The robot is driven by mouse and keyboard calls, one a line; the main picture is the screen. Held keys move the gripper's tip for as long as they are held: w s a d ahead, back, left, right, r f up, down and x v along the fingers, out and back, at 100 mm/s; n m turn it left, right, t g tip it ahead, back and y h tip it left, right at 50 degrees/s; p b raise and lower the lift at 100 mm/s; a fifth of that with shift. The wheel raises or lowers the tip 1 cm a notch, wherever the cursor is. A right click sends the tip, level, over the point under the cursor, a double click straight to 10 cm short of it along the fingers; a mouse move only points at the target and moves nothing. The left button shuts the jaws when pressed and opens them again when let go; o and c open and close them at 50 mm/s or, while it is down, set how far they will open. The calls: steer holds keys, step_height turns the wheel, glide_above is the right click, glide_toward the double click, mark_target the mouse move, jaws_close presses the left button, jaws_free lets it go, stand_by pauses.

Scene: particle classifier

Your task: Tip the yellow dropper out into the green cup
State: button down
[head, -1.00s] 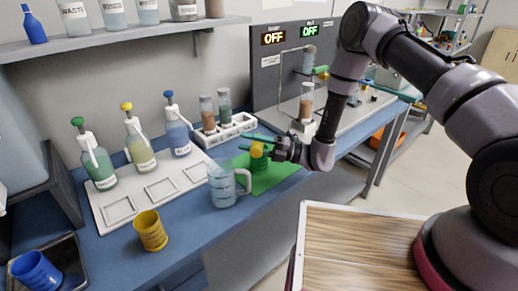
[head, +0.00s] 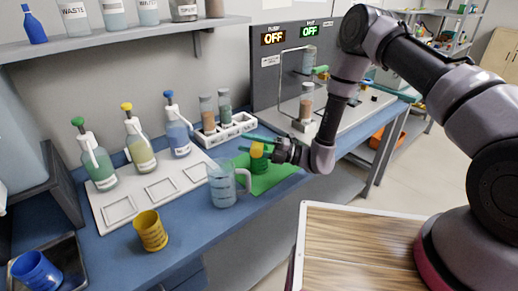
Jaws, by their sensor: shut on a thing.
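The yellow dropper (head: 257,149) shows as a small yellow shape between the fingers of my gripper (head: 259,145), which is shut on it. It is right at the top of the green cup (head: 259,166), and its lower part is hidden or too small to make out. I cannot tell whether it touches the cup's rim or how far it is tilted. The green cup stands upright on a green mat (head: 284,177) on the blue bench. The cup's inside is not visible.
A clear measuring jug (head: 222,186) stands just left of the green cup. A yellow cup (head: 150,231) is nearer the front, and a blue cup (head: 37,271) is at the lower left. A white vial rack (head: 232,129) and several spray bottles stand behind.

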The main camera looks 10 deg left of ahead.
steer(key=shift+w+r+m+t, duration=0.15)
steer(key=shift+r+m+t, duration=0.15)
steer(key=shift+m, duration=0.55)
steer(key=shift+w+r+m+t, duration=0.1)
steer(key=shift+r+m+t, duration=0.2)
steer(key=shift+m, duration=0.55)
steer(key=shift+w+a+r+m+t, duration=0.1)
steer(key=shift+w+r+m+t, duration=0.2)
steer(key=shift+m, duration=0.7)
steer(key=shift+w+r+m+t, duration=0.15)
steer(key=shift+r+m+t, duration=0.1)
steer(key=shift+m, duration=0.75)
stand_by(4.3)
